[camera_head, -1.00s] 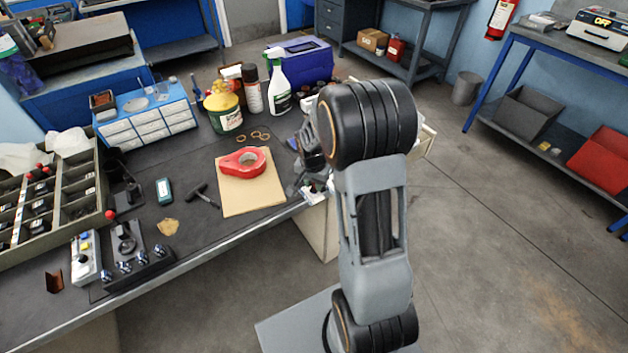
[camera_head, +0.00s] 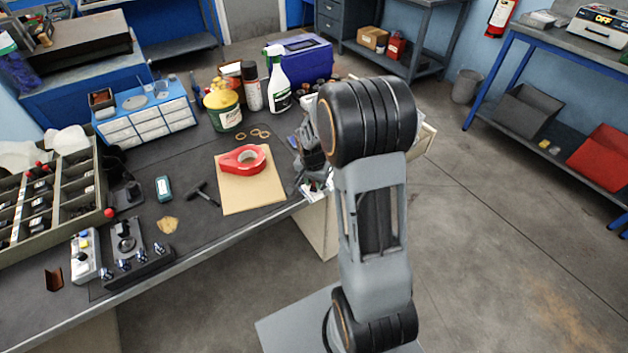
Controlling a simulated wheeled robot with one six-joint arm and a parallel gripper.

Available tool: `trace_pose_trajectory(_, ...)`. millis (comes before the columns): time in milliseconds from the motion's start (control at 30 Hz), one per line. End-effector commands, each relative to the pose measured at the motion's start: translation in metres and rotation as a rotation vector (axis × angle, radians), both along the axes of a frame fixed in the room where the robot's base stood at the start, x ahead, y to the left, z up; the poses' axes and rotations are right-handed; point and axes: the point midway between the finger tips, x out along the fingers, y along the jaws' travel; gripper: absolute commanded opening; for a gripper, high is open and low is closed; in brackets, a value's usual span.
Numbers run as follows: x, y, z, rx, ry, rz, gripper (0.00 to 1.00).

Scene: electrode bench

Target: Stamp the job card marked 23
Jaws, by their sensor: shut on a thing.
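My gripper (camera_head: 308,168) is at the right end of the bench, left of my arm's large black joint, which covers part of it. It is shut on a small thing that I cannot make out. Just below the gripper, pale card-like pieces (camera_head: 318,188) show at the bench edge, partly covered. I cannot read any number on them, so I cannot tell the card marked 23. I cannot tell whether the held thing touches them.
A spray bottle (camera_head: 278,82), a yellow-green tub (camera_head: 223,108) and a blue box (camera_head: 303,60) stand behind. A hammer-like tool (camera_head: 201,191) lies further left.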

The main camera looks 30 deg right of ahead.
Motion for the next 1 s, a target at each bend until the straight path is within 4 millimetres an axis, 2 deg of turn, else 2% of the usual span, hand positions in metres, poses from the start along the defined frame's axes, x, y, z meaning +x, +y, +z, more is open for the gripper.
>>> trace_pose_trajectory(1000, -0.0001, 0.0000, -0.0086, 0.000, 0.000, 0.000, 0.09)
